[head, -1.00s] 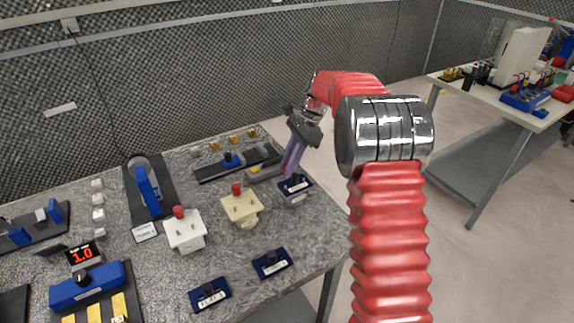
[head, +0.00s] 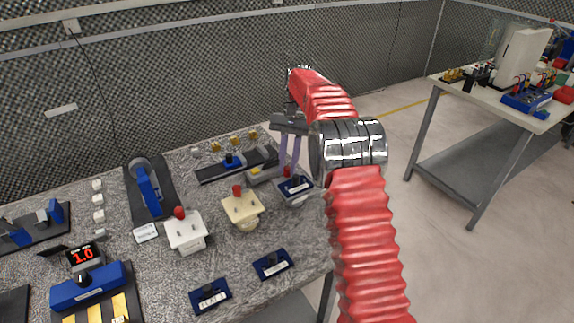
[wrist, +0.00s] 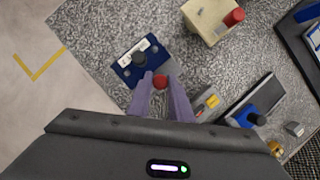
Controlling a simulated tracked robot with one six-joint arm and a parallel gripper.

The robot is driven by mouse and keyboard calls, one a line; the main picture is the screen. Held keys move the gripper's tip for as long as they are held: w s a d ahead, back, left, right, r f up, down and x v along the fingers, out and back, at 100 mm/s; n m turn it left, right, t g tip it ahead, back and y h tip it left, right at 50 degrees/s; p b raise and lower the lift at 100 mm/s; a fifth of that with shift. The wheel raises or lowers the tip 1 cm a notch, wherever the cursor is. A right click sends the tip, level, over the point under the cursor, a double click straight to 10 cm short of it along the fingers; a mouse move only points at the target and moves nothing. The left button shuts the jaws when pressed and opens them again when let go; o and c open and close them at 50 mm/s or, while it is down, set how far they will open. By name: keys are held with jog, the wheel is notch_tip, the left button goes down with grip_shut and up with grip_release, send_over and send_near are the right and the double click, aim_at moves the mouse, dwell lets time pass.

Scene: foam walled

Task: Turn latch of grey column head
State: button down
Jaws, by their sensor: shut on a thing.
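The grey column head (head: 262,173) stands near the table's back right, partly hidden by my gripper. In the wrist view part of a grey body with a yellow and red mark (wrist: 207,104) shows right of the fingers. A red knob (wrist: 160,82), apparently its latch, sits between my gripper's (wrist: 160,79) two purple fingers. In the head view my gripper (head: 289,173) points down over the right end of the grey head, fingers on either side of the red knob. It is shut on the knob; the exact contact is hard to see.
A cream head (head: 242,208) and a white head (head: 186,232), both with red knobs, stand left. A dark rail with a blue slider (head: 232,160) lies behind. The table's right edge is near.

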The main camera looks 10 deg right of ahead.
jog(key=shift+d+n+h, duration=0.15)
jog(key=shift+n+h, duration=0.15)
jog(key=shift+n, duration=0.2)
jog(key=c, duration=1.6)
grip_release()
jog(key=shift+r, duration=0.1)
jog(key=shift+v, duration=3.6)
jog(key=shift+w, duration=0.1)
